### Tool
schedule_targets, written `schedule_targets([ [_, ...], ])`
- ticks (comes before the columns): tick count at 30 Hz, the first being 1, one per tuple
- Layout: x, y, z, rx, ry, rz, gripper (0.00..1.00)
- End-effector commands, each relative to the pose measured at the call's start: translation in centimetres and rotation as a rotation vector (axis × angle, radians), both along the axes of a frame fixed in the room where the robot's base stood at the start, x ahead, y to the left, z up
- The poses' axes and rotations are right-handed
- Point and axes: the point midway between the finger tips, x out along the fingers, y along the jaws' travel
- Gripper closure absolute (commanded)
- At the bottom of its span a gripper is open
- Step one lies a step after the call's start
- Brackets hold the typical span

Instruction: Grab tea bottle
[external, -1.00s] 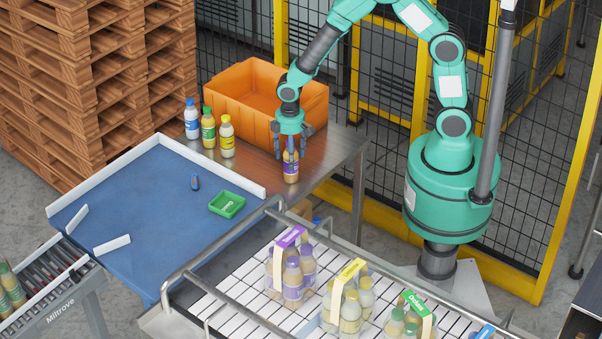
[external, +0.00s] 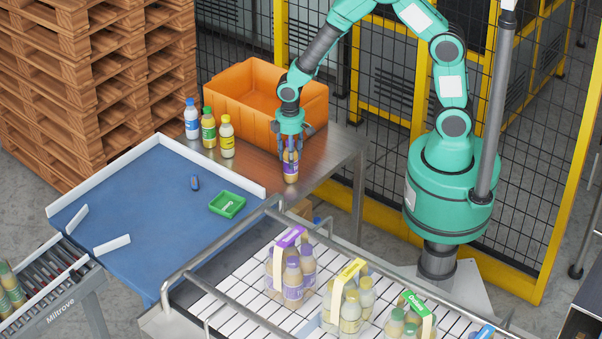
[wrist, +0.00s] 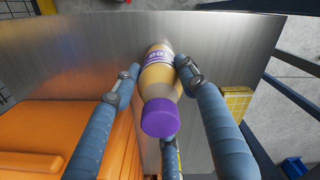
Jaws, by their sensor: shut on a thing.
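A bottle with a purple cap, tan contents and a purple-and-white label (external: 291,172) stands upright on the steel table, near its right end. My gripper (external: 291,148) points down over it, with its fingers around the bottle's upper part. In the wrist view the bottle (wrist: 158,80) sits between the grey-blue fingers of my gripper (wrist: 155,78), which are shut on it. The label text is too small to read, so I cannot tell whether it says tea.
An orange crate (external: 228,98) stands behind my gripper. Blue-capped (external: 192,122), green-capped (external: 208,130) and yellow-capped (external: 227,140) bottles stand to the left. A green tray (external: 238,207) lies on the blue surface (external: 150,200).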

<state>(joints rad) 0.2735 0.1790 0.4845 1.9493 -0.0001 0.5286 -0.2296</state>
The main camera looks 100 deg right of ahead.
Motion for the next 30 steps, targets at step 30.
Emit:
schedule_targets([
  [30,-8.6,2.3,4.4,0.000,-0.001,0.000,0.93],
])
